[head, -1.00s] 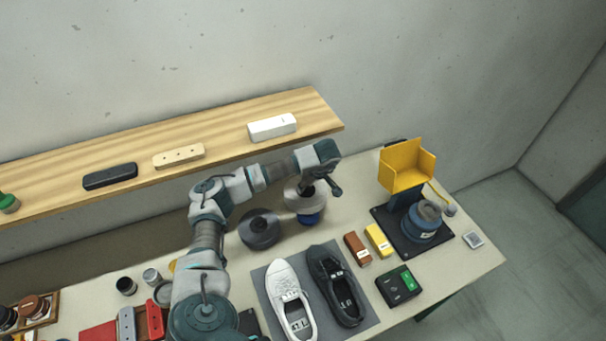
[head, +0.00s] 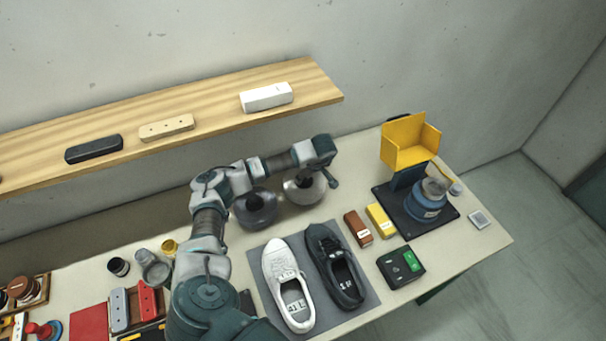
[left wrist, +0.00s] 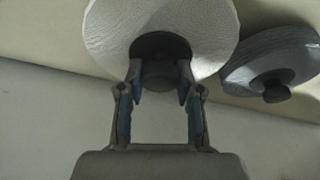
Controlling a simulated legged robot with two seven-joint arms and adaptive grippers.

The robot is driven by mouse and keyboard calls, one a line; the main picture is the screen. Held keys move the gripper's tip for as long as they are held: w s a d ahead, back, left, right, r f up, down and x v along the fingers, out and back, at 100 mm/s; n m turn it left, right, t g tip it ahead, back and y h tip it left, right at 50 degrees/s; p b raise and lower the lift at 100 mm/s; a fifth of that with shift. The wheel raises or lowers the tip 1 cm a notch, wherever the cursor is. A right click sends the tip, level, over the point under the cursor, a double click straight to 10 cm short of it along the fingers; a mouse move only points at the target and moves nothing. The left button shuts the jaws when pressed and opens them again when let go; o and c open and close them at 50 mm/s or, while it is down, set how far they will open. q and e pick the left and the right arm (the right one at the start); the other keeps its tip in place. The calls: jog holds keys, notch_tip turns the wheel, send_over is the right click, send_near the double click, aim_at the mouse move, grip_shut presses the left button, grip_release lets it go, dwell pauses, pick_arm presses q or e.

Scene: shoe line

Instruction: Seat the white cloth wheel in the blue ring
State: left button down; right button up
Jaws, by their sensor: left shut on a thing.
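The white cloth wheel (head: 304,191) is low over the table's back part, right of the dark grey wheel. In the left wrist view the white wheel (left wrist: 105,35) shows its pale face and dark hub. My left gripper (left wrist: 160,75) has its fingers on either side of that hub, shut on it. In the head view the gripper is mostly hidden behind my wrist. My right gripper is not in view.
The dark grey wheel (head: 254,207) stands close on the left of the white one. The shoes lie on a grey mat (head: 367,301) in front. Brown (head: 357,229) and yellow (head: 380,221) blocks lie to the right, before a blue machine (head: 427,207). A wooden shelf (head: 210,113) runs behind.

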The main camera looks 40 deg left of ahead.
pick_arm(q)
jog(key=shift+s+d+f, duration=0.1)
jog(key=shift+d+f, duration=0.05)
jog(key=shift+d, duration=0.8)
jog(key=shift+a, duration=0.55)
jog(key=shift+d, duration=0.25)
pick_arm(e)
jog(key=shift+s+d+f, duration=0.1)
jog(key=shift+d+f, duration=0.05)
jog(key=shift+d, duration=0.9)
